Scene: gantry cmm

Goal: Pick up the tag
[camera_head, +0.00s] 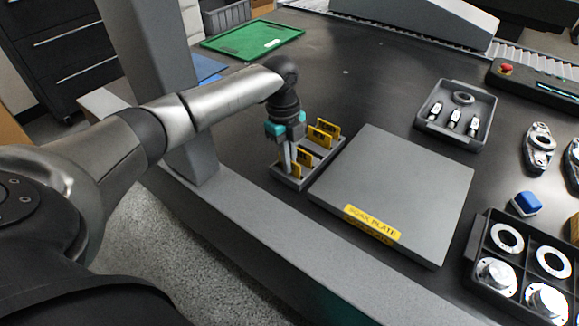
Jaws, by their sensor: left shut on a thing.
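Several yellow tags with dark print stand upright in a grey slotted rack (318,171) on the dark table. Two tags (322,132) stand at the rack's back end, and more yellow shows lower in the rack. My left gripper (290,166) points down over the rack's near left part. It is shut on a yellow tag (296,168) there, which its fingers partly hide. I cannot tell whether this tag is clear of its slot. My right gripper is not in view.
A grey soak plate (400,185) with a yellow label lies right of the rack. A grey tray (438,127) with small parts, a blue block (526,203) and a divided tray (475,238) of metal rings are farther right. A green mat (245,38) lies at the back.

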